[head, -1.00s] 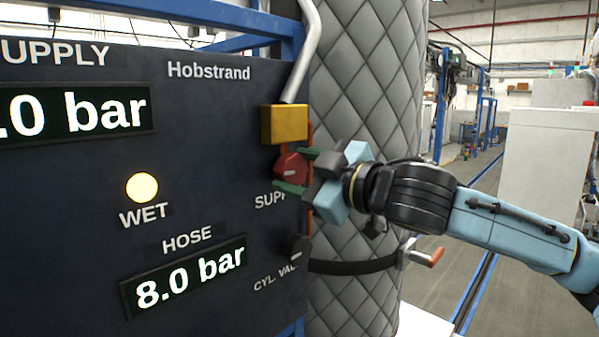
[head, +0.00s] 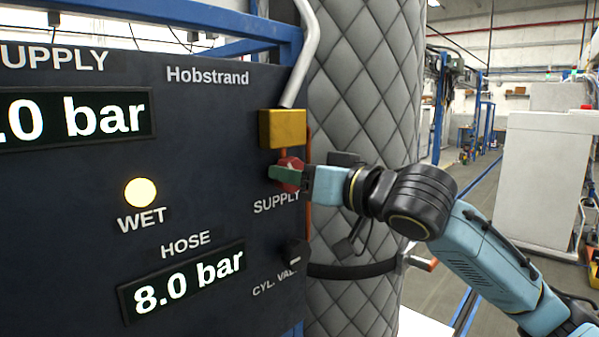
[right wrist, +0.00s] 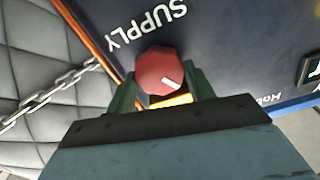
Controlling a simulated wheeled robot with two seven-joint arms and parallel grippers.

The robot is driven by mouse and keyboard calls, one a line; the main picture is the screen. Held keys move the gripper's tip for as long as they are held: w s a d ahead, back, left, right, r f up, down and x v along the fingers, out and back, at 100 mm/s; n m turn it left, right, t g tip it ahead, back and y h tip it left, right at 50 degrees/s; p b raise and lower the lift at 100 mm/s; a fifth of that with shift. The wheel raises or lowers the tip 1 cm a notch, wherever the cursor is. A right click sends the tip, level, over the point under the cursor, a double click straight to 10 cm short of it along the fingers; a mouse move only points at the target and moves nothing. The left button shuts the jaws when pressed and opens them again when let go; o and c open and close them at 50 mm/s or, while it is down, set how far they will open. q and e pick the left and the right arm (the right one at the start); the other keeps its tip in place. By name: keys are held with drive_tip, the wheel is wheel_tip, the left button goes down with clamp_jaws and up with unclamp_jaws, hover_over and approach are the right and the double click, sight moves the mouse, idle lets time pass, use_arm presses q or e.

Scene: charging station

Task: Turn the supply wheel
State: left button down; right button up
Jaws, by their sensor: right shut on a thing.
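The red supply wheel (head: 291,165) sits on the dark panel above the label SUPPLY and below a yellow block. My right gripper (head: 286,174) reaches it from the right, its green fingers shut on the wheel and partly hiding it in the head view. In the right wrist view the round red wheel (right wrist: 160,70), with a white mark toward its lower right, lies between the two green fingers (right wrist: 162,88). My left gripper is not in view.
The dark panel (head: 60,200) shows a hose display (head: 185,280) at 8.0 bar and a lit WET lamp (head: 140,192). A black cylinder valve knob (head: 296,254) sits below the wheel. A grey quilted column (head: 365,80) with a black strap stands behind my gripper.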

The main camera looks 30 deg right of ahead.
use_arm(q)
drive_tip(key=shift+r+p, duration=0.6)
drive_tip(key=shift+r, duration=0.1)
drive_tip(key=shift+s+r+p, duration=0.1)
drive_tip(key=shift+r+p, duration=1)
drive_tip(key=shift+p, duration=0.05)
use_arm(e)
drive_tip(key=shift+m, duration=3.3)
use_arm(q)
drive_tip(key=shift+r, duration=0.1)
use_arm(e)
drive_tip(key=shift+f, duration=0.1)
drive_tip(key=o, duration=0.7)
drive_tip(key=shift+w, duration=0.15)
